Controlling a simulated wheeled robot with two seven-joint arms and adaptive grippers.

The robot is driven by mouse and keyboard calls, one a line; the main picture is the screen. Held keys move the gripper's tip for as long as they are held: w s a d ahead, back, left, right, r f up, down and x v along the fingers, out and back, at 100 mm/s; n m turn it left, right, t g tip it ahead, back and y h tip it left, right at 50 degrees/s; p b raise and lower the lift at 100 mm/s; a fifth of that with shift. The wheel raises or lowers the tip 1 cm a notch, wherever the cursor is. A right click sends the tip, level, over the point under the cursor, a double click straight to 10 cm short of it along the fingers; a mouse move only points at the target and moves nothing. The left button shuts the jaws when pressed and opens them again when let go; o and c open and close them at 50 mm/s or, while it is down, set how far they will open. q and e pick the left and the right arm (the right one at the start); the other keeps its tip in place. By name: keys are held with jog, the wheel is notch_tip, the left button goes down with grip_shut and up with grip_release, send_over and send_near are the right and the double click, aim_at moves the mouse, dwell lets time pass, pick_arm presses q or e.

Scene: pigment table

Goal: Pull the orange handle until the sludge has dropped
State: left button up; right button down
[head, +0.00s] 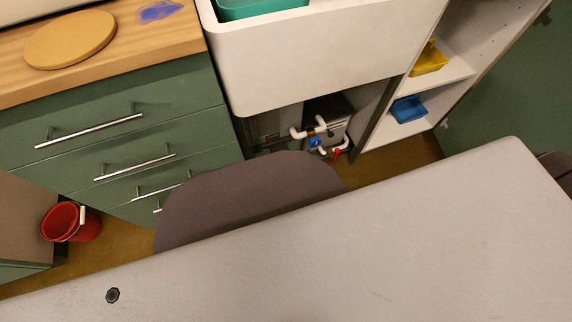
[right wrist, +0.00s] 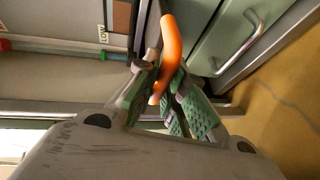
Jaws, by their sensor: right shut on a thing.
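The orange handle (right wrist: 172,42) is a smooth, curved bar in the right wrist view. My right gripper (right wrist: 165,88), with green ribbed finger pads, is shut on the handle. The handle's upper part sticks out beyond the fingers, and a short lower end shows between them. Where the handle is mounted is hidden by the fingers. No sludge can be made out. My left gripper is in neither view, and the head view does not show my right gripper.
Beside the handle is a panel with a "LOW" label (right wrist: 103,33). A green cabinet with a metal pull (right wrist: 240,45) stands close on the right. In the head view, white pipes (head: 318,130) run under the sink (head: 310,70). A red bucket (head: 68,222) stands on the floor.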

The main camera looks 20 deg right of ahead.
jog(key=c, duration=1.5)
grip_release()
jog(key=shift+s, duration=0.1)
jog(key=shift+v, duration=5.85)
